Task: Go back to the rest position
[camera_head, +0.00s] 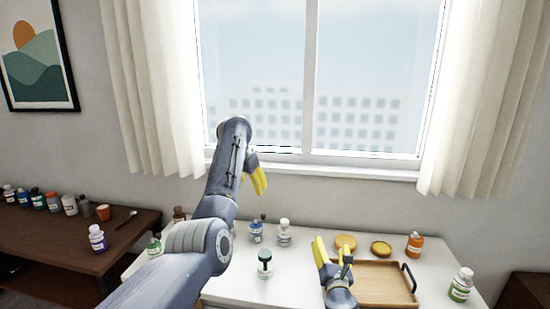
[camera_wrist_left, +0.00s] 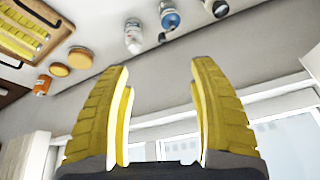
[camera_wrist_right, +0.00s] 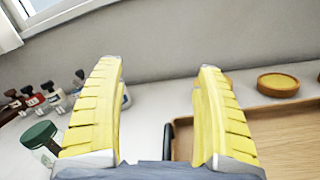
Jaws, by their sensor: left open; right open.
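My left gripper (camera_head: 257,178) is raised in front of the window, above the back of the white counter. In the left wrist view its yellow fingers (camera_wrist_left: 160,110) are spread with nothing between them. My right gripper (camera_head: 332,250) is low over the counter, at the left edge of the wooden tray (camera_head: 398,284). In the right wrist view its yellow fingers (camera_wrist_right: 160,105) are apart and empty, with the wall and white counter behind them. No object is in either gripper.
The white counter (camera_head: 225,287) holds a green-capped bottle (camera_head: 265,264), white bottle (camera_head: 284,232), two round yellow-topped dishes (camera_head: 346,242), orange bottle (camera_head: 414,244) and green-labelled bottle (camera_head: 461,285). A brown table (camera_head: 85,240) with several bottles stands left. Curtains (camera_head: 150,90) flank the window.

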